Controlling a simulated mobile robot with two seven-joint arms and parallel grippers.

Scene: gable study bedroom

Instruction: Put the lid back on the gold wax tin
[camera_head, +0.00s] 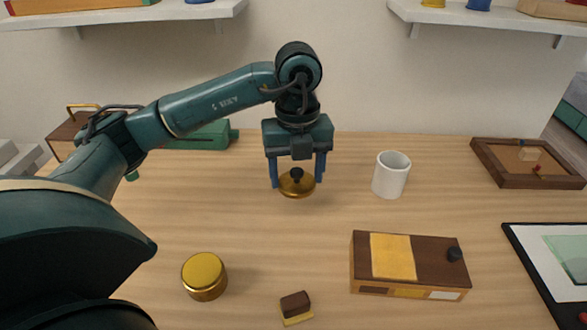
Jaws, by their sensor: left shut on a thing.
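The gold wax tin (204,277) stands upright at the front left of the table, with a flat gold-yellow top and no knob on it. The round gold lid (297,187) with a dark knob is between the fingers of my left gripper (296,175), near the middle of the table. My left gripper points down and is shut on the lid, behind and to the right of the tin. The gap between the lid and the table is hard to judge. My right gripper is out of view.
A white cup (391,175) stands right of the lid. A brown wooden box (409,264) lies at front right, and a small brown-and-yellow block (296,307) at the front edge. A wooden tray (490,168) is at back right. Table between lid and tin is clear.

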